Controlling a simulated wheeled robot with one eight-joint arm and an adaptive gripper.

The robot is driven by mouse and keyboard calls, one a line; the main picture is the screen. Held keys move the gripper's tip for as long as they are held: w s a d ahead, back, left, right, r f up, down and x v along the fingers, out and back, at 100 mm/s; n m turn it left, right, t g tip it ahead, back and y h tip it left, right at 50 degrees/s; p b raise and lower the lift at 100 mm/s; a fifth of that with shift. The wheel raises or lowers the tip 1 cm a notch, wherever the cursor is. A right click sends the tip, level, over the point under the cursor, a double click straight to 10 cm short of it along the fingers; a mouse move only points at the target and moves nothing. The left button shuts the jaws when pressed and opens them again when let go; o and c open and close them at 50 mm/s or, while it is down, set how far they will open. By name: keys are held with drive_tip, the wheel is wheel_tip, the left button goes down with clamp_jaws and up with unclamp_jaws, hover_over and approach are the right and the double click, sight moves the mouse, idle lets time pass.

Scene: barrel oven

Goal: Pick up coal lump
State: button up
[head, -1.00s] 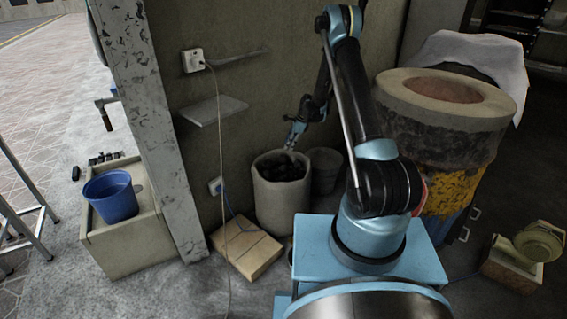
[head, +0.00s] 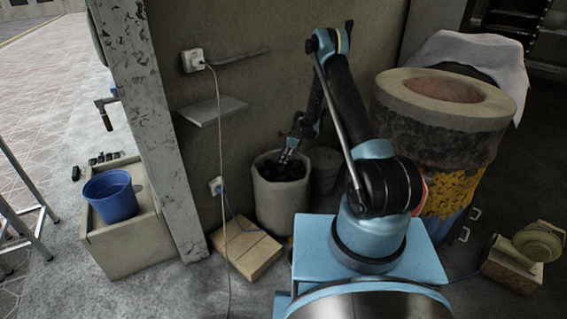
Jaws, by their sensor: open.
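Black coal lumps (head: 275,170) fill the upper part of a round light-grey bin (head: 280,205) by the wall. Single lumps are hard to tell apart at this size. My gripper (head: 284,160) points down at the mouth of the bin, with its tips at or just above the coal. It is open. I cannot tell whether the fingertips touch a lump or have one between them.
A darker bucket (head: 325,172) stands right of the bin. A wall shelf (head: 212,111) and a hanging cable (head: 221,150) are to the left. A wooden box (head: 246,250) lies on the floor in front. The barrel oven (head: 440,140) stands at right. A blue bucket (head: 111,196) sits on a block at left.

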drive_tip(key=shift+f, duration=0.15)
drive_tip(key=shift+c, duration=0.3)
drive_tip(key=c, duration=0.6)
wheel_tip(320, 180, up, 10)
drive_tip(key=shift+r, duration=0.1)
idle(0.3)
